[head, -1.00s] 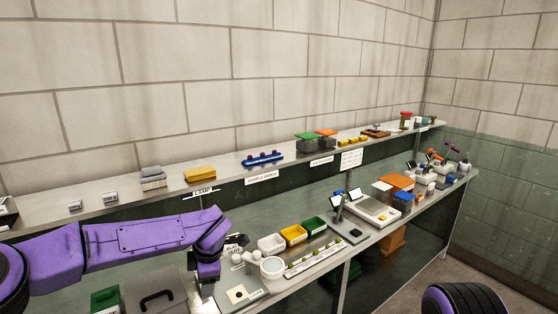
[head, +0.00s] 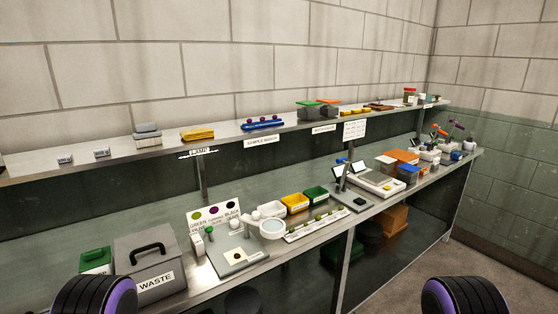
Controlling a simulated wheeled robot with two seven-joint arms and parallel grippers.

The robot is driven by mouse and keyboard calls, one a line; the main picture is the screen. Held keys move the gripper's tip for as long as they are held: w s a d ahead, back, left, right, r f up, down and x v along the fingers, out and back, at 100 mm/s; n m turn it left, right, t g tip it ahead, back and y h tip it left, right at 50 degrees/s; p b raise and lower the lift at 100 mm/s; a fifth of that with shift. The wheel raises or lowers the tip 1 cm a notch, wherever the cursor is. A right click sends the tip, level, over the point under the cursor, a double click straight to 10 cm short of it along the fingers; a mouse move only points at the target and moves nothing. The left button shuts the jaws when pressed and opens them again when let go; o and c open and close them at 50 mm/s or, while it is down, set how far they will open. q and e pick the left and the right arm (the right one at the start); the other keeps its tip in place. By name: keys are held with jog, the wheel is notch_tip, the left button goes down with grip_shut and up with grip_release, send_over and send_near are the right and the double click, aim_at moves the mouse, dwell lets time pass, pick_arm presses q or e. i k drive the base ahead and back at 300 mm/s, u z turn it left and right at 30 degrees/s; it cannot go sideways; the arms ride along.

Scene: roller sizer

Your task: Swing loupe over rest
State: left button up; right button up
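The loupe (head: 272,229), a round lens in a white ring, is at the front right of a grey base plate (head: 232,268) on the bench. The lens is to the right of a pale square pad (head: 236,256) with a dark spot, not over it. I take this pad to be the rest, but cannot be sure. White round knobs (head: 256,215) stand behind the lens. A green-topped post (head: 209,233) stands at the plate's back left. Neither gripper is in view; only dark, purple-edged parts of my arms show at the bottom corners.
A grey WASTE box (head: 150,268) and a green box (head: 95,260) stand left of the plate. A colour card (head: 213,214) stands behind it. White, yellow and green trays (head: 295,202) and a long strip (head: 316,226) lie to the right. A shelf (head: 225,134) runs above.

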aim_at(271, 228)
jog(key=u, duration=0.05)
jog(key=k, duration=0.5)
jog(key=z, duration=1.85)
jog(key=i, duration=1.55)
jog(key=u, duration=2.4)
